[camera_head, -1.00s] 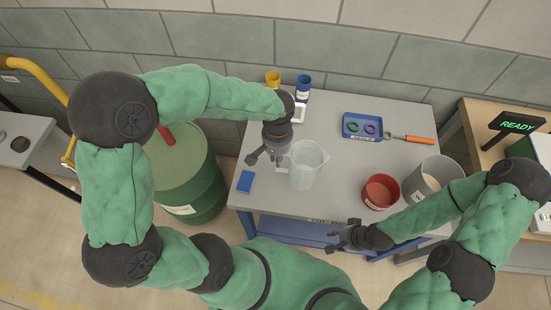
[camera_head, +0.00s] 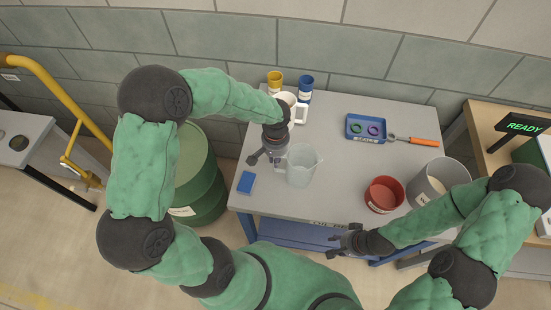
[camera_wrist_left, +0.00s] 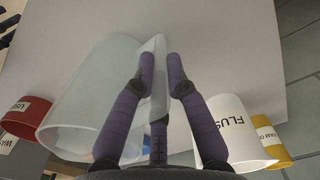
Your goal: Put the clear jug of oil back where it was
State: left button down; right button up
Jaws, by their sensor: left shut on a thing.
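The clear jug (camera_head: 305,167) is upright at the left-centre of the grey table in the head view, its handle towards the left. My left gripper (camera_head: 266,157) is at the jug's handle side. In the left wrist view the jug (camera_wrist_left: 88,105) fills the left side, and its handle (camera_wrist_left: 159,72) lies between the fingers of my left gripper (camera_wrist_left: 161,62), which are shut on it. I cannot tell whether the jug's base touches the table. My right gripper (camera_head: 338,241) hangs near the table's front edge, apart from the jug; its fingers are too small to read.
A blue block (camera_head: 246,183) lies left of the jug. A white mug (camera_head: 298,107), yellow cup (camera_head: 275,82) and blue cup (camera_head: 305,86) stand behind. A red bowl (camera_head: 383,194), grey bucket (camera_head: 437,182) and blue tray (camera_head: 355,132) are to the right. The table's centre is clear.

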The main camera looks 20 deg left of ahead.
pick_arm(q)
jog(key=shift+f, duration=0.15)
jog(key=c, duration=1.3)
grip_release()
jog(key=shift+o, duration=0.2)
jog(key=shift+r, duration=0.45)
notch_tip(320, 180, up, 12)
jog(key=p, duration=0.2)
jog(key=shift+w+f+p, duration=0.1)
jog(key=shift+f+p, duration=0.15)
jog(key=shift+p, duration=0.1)
